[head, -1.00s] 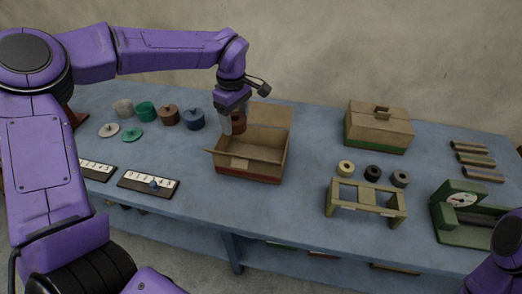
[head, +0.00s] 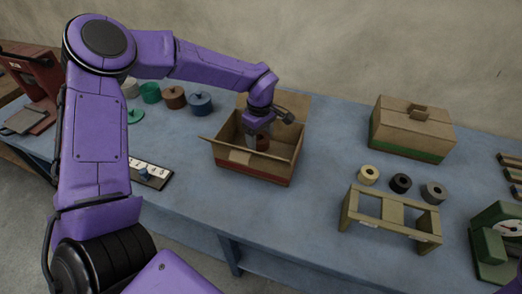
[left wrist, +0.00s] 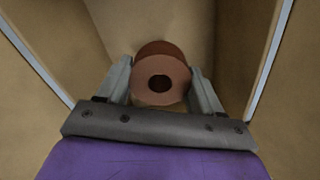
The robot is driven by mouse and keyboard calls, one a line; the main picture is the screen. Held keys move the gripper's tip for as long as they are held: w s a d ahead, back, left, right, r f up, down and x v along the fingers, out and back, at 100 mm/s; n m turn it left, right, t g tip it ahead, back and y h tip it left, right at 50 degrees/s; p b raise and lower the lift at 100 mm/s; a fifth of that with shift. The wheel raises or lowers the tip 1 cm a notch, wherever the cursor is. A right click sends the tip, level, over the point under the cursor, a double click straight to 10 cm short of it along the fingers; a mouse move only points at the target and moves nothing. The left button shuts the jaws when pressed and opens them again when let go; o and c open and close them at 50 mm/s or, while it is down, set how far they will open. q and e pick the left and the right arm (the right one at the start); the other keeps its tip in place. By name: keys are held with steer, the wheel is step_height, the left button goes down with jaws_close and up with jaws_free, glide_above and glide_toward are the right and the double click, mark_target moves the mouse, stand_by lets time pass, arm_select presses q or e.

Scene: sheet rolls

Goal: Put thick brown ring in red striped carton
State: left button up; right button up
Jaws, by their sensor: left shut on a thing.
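The thick brown ring (left wrist: 160,78) is between the two fingers of my left gripper (left wrist: 163,85), which is shut on it in the left wrist view. In the head view the brown ring (head: 262,143) shows inside the open red striped carton (head: 250,172), below the carton's rim. The carton has a red band low on its front and its flaps stand open. My left gripper (head: 259,140) reaches down into the carton from above. I cannot tell whether the ring touches the carton's floor. My right gripper is out of view.
A closed carton with a green stripe (head: 412,130) stands at the right. Cream, black and grey rings (head: 400,183) lie behind a wooden stand (head: 391,215). Several lidded round pots (head: 175,97) stand at the left. A green scale (head: 492,235) is at the right edge.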

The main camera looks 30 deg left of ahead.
mark_target(260, 148)
arm_select(q)
step_height(260, 148, down, 5)
steer(key=shift+r, duration=0.1)
steer(key=o, duration=1.1)
step_height(260, 148, up, 12)
steer(key=shift+r+b, duration=0.1)
steer(key=shift+b, duration=0.25)
